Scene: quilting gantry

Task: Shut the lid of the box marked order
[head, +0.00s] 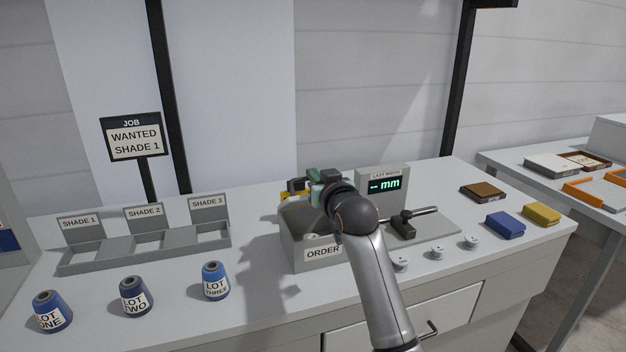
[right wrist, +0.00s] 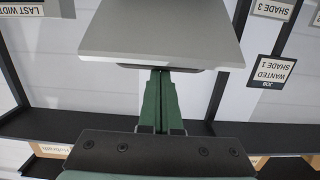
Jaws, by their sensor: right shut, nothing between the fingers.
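The grey box marked order (head: 322,253) stands on the bench in the head view, with its label facing me. Its top looks open on the left, where something pale shows inside. My right gripper (head: 316,192) is over the back of the box, and my arm covers the box's right part. In the right wrist view the right gripper (right wrist: 160,76) is shut and empty. Its fingertips are close to the edge of a grey panel (right wrist: 160,35), which looks like the lid; whether they touch I cannot tell. The lid is not clear in the head view. My left gripper is out of view.
A width gauge with a display (head: 384,184) stands close to the right of the box. A shade rack (head: 145,262) and thread cones (head: 215,282) are left. Several bobbins (head: 437,252) and fabric bundles (head: 505,224) lie right. A yellow and black item (head: 291,194) shows by the gripper.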

